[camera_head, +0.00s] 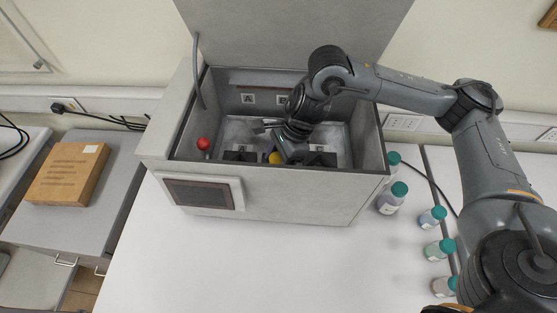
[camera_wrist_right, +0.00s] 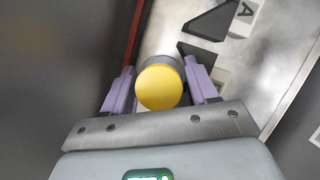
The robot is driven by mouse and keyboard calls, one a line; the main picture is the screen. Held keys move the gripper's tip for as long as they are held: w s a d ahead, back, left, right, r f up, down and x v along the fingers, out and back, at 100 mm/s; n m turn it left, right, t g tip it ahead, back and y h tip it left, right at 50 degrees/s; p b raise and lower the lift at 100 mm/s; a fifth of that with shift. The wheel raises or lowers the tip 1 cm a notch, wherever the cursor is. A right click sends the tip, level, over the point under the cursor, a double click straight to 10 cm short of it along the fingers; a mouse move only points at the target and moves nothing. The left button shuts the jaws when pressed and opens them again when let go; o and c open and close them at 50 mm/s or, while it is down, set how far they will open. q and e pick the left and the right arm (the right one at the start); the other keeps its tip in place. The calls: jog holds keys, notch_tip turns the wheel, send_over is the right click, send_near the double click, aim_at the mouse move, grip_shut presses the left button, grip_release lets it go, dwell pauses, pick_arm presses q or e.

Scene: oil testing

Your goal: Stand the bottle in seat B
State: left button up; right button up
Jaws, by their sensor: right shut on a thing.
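The bottle shows as a yellow cap (camera_wrist_right: 158,88) between the purple fingers of my right gripper (camera_wrist_right: 163,84) in the right wrist view. The gripper is shut on the bottle from both sides. In the head view the yellow cap (camera_head: 275,157) is low inside the open tester box, near its front wall. A label A (camera_head: 248,98) and a second label (camera_head: 281,100), probably B, are on the inner back wall. Black seat pieces (camera_head: 240,156) stand left and right of the cap. The bottle's lower part and its contact with a seat are hidden. My left gripper is not in view.
The tester box (camera_head: 270,190) has high walls close around my right arm, and its lid (camera_head: 290,30) stands open. A red knob (camera_head: 204,143) is at the inner left. Several green-capped bottles (camera_head: 389,200) stand right of the box. The white table in front is clear.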

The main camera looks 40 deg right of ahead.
jog(key=shift+f, duration=0.2)
jog(key=o, duration=1.2)
jog(key=shift+r, duration=0.1)
jog(key=shift+v, duration=6.05)
